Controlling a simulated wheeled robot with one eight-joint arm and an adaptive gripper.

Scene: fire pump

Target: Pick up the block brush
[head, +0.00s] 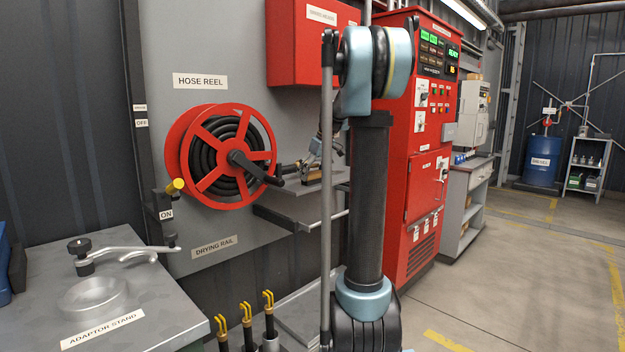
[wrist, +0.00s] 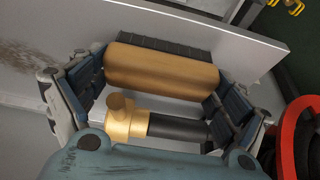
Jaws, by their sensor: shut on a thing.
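The block brush (wrist: 162,70) has a tan wooden block with a dark bristle strip along its far side in the wrist view. My gripper (wrist: 158,80) has its blue-padded fingers at the two ends of the wooden block and is shut on it. In the head view my gripper (head: 318,150) is small and partly behind my arm, at the shelf right of the hose reel. A tan piece under it there looks like the brush (head: 312,175). Whether the brush touches the shelf is unclear.
The grey shelf (head: 285,206) carries the brush area. A brass fitting with a black cylinder (wrist: 120,122) lies close beside the brush. The red hose reel (head: 222,155) is just left. A red control cabinet (head: 425,150) stands right. The floor (head: 520,280) at right is open.

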